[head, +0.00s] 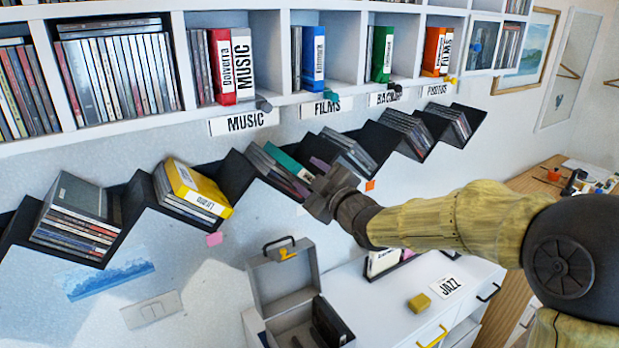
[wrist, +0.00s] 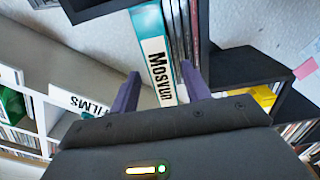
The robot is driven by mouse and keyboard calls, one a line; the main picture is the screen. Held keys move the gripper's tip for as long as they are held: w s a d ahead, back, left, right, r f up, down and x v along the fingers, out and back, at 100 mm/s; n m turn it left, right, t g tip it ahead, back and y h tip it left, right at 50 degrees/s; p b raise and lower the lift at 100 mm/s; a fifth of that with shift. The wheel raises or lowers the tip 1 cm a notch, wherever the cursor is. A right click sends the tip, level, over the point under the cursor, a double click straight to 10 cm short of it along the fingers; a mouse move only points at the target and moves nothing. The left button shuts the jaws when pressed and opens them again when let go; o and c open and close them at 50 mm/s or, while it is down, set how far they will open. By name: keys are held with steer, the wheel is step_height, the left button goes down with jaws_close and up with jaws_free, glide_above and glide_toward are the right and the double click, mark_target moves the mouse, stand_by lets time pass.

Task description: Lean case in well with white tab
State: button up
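A teal case with a white spine reading "Mosyun" (wrist: 160,68) stands beside several dark cases in a well of the black zigzag shelf (head: 238,172). The teal case also shows in the head view (head: 286,161). My gripper (wrist: 160,80) is at this well, its two purple fingers apart on either side of the teal case, with small gaps showing. In the head view my gripper (head: 318,180) covers part of the well. A small pale tab (head: 302,210) seems to sit on the wall below this well; a pink tab (head: 214,239) and an orange tab (head: 370,185) are on either side.
A yellow case (head: 196,187) leans in the well to the left; wells on both sides hold several cases. White cubbies (head: 300,98) with binders run above.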

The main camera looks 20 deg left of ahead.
steer(key=shift+s+d+f, duration=0.1)
steer(key=shift+s+d, duration=0.25)
steer(key=b+v, duration=0.3)
steer(key=v, duration=1.3)
steer(key=shift+s+b, duration=0.2)
steer(key=shift+b, duration=0.2)
steer(key=shift+d, duration=0.15)
